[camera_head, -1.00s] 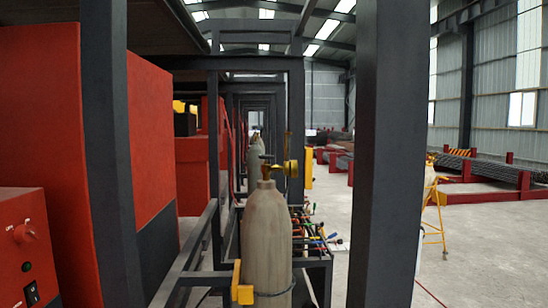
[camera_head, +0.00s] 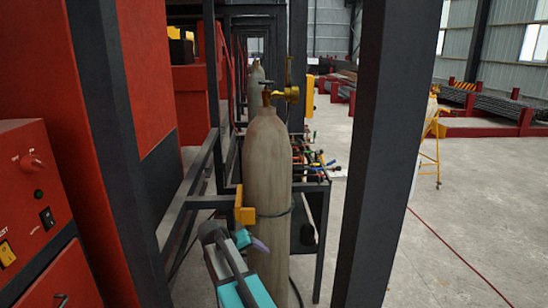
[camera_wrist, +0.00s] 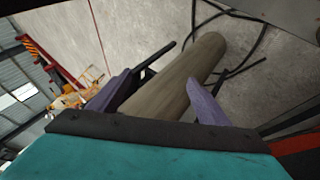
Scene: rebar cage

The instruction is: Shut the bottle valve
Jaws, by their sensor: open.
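The gas bottle (camera_head: 266,165) is a tall, worn, beige-grey cylinder standing upright in the middle of the head view. Its brass valve (camera_head: 268,97) is on top, with a round brass fitting to the right. My gripper (camera_head: 252,242) is low in front of the bottle, well below the valve. In the wrist view, my gripper (camera_wrist: 168,96) has its two purple fingers apart, with the bottle's body (camera_wrist: 180,78) showing between and beyond them. I cannot tell if they touch it. The valve does not show clearly in the wrist view.
A yellow bracket (camera_head: 244,207) and dark rail are beside the bottle. A dark post (camera_head: 385,150) stands to the right, and another (camera_head: 105,150) to the left by a red cabinet (camera_head: 35,205). A rack of tools (camera_head: 312,165) is behind the bottle. Open floor lies at far right.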

